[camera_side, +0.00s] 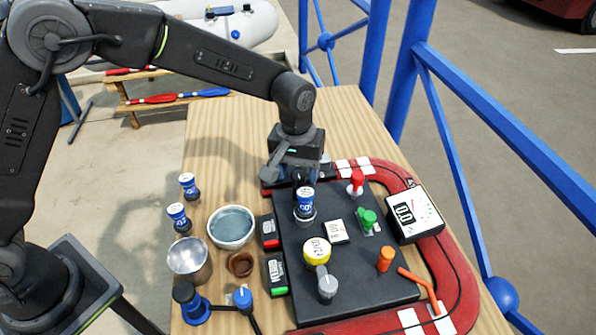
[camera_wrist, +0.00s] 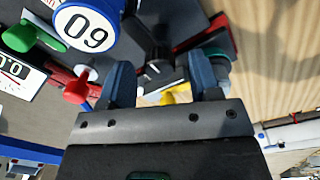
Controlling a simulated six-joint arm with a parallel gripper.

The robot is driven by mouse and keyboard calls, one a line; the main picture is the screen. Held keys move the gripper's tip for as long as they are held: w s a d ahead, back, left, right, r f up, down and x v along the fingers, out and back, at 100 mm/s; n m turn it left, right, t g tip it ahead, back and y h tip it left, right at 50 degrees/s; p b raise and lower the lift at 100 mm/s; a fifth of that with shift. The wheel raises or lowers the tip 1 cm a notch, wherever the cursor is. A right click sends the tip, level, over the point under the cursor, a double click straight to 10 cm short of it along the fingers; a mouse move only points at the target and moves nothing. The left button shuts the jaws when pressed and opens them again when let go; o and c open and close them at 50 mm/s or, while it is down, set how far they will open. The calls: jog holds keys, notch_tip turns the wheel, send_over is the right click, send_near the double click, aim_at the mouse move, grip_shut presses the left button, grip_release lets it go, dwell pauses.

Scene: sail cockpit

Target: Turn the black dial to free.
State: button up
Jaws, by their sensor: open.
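My gripper (camera_side: 296,168) is open and empty, low over the far end of the dark panel (camera_side: 291,240). In the wrist view its two fingers (camera_wrist: 162,80) stand apart. A black part with a grey piece beside it, which looks like the black dial (camera_wrist: 154,48), shows beyond and between the fingertips. I cannot tell its setting or whether a finger touches it. In the side view my gripper mostly hides that spot. A blue-and-white numbered knob (camera_side: 305,200) stands just in front of my gripper; its round face also shows in the wrist view (camera_wrist: 85,26).
A red knob (camera_side: 356,181), a green knob (camera_side: 367,219) and a white meter (camera_side: 414,215) are right of my gripper. A yellow knob (camera_side: 317,250), grey knob (camera_side: 327,285) and orange knob (camera_side: 385,259) are nearer. Bowl (camera_side: 231,227) and metal cup (camera_side: 188,260) stand left. A red track curves around the panel.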

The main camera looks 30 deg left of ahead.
jog(key=shift+f, duration=0.35)
jog(key=shift+c, duration=0.3)
jog(key=c, duration=0.9)
jog(key=shift+o, duration=0.2)
jog(key=shift+m, duration=0.3)
jog(key=m, duration=0.5)
jog(key=shift+m, duration=0.3)
jog(key=m, duration=0.5)
jog(key=shift+m, duration=0.3)
